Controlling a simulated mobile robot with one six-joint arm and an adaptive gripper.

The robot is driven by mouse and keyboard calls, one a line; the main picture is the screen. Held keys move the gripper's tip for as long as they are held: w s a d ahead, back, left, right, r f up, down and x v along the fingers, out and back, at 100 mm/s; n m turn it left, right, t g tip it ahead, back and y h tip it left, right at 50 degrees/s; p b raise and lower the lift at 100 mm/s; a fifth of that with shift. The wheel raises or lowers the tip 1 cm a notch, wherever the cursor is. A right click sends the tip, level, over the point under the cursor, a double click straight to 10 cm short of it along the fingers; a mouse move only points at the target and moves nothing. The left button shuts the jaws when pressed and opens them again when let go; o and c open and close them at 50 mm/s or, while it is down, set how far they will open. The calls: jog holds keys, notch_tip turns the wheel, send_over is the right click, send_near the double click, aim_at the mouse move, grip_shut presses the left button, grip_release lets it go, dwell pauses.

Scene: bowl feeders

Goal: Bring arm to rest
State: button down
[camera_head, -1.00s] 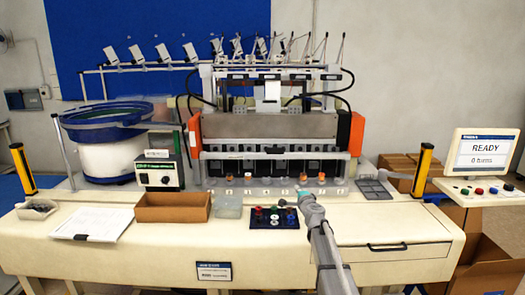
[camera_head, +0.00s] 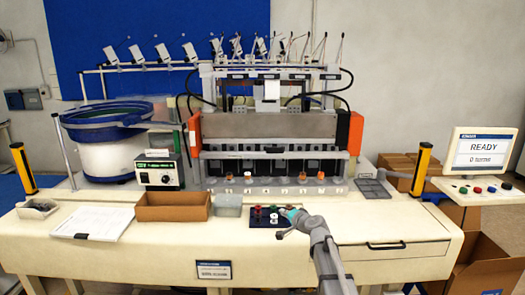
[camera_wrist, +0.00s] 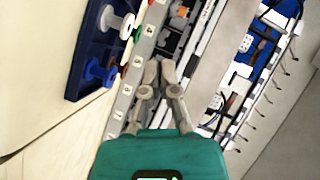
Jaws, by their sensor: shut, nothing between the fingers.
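My gripper (camera_head: 290,213) shows small and partly hidden by my own wrist in the head view, in front of the machine by the dark button panel (camera_head: 262,222). In the wrist view my gripper (camera_wrist: 159,68) has its two grey fingers brought together at the tips, with nothing seen between them. The teal gripper body fills the bottom of that view. My arm comes up from the bottom edge of the head view and bends left at the wrist. The button panel also shows at the upper left of the wrist view (camera_wrist: 86,47), apart from the fingers.
An empty brown box (camera_head: 172,214) and a clear bin (camera_head: 228,211) stand left of the panel. The machine's row of slots (camera_head: 275,187) holds several small orange or white parts. A bowl feeder (camera_head: 105,160) is at left. The screen (camera_head: 484,148) reads READY. The table's right front is clear.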

jog(key=s+d+f+n+g+h, duration=0.2)
jog(key=s+d+f+g, duration=0.1)
jog(key=s, duration=0.8)
jog(key=s+d+f+n+g+h, duration=0.3)
jog(key=s+f+g, duration=0.2)
jog(key=s, duration=0.6)
jog(key=s+d+f+n+g+h, duration=0.2)
jog(key=s+f+g, duration=0.3)
jog(key=s, duration=0.6)
jog(key=shift+s+d+f+n+h, duration=0.3)
jog(key=shift+s+d+f+h, duration=0.1)
jog(key=shift+d+f+h, duration=0.15)
